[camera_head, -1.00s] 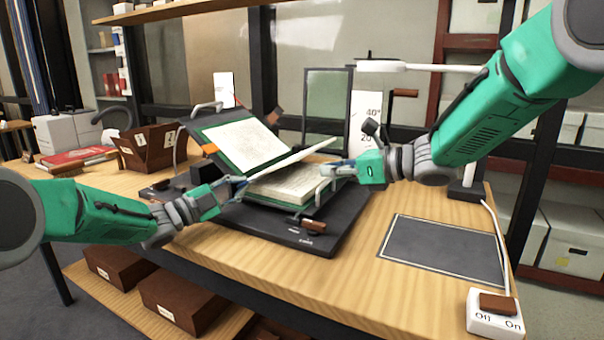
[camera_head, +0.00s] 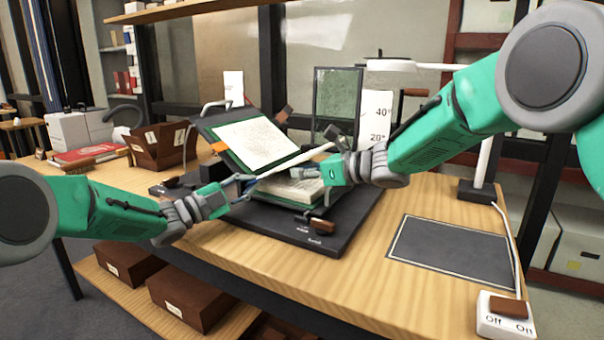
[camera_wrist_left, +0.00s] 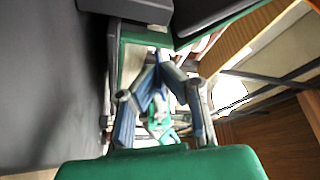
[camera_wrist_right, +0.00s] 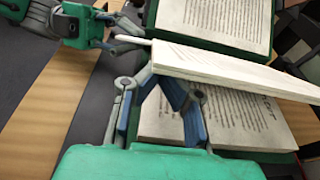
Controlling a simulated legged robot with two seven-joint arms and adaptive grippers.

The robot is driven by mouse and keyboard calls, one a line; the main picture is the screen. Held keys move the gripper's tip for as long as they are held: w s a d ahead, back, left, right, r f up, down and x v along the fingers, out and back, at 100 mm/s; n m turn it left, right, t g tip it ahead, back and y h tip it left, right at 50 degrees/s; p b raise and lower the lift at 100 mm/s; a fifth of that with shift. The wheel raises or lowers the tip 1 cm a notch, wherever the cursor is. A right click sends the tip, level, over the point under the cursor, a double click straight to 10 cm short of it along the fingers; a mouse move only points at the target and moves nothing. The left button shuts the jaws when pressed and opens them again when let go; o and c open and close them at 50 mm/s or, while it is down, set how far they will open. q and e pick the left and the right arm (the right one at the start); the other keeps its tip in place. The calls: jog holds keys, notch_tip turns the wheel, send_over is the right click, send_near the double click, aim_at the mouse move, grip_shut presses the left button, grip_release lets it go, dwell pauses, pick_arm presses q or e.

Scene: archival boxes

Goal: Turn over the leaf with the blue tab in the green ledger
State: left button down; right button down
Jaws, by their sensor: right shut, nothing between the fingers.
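The green ledger (camera_head: 226,154) lies open on a dark cradle with a wide base (camera_head: 345,232). One leaf (camera_head: 300,158) stands raised at a slant above the lower page block (camera_head: 290,188); it also shows edge-on in the right wrist view (camera_wrist_right: 230,72). I cannot make out the blue tab. My left gripper (camera_head: 248,183) is at the leaf's near left corner; whether its fingers hold the paper is unclear. My right gripper (camera_head: 318,172) is shut and empty, beside the leaf's right part; in the right wrist view its fingertips (camera_wrist_right: 158,76) are just under the leaf.
A lamp (camera_head: 385,62) and an angle card (camera_head: 374,122) stand behind the cradle. A dark mat (camera_head: 450,252) and a switch box (camera_head: 504,316) lie at right. A brown box (camera_head: 158,147) and a red book (camera_head: 90,154) are at left. Bare wood lies in front.

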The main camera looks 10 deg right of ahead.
jog(key=shift+w+a+r, duration=0.1)
jog(key=shift+a+r, duration=0.05)
jog(key=shift+r, duration=0.3)
jog(key=shift+w+a+r, duration=0.1)
jog(key=shift+a+r, duration=0.05)
jog(key=shift+r, duration=0.25)
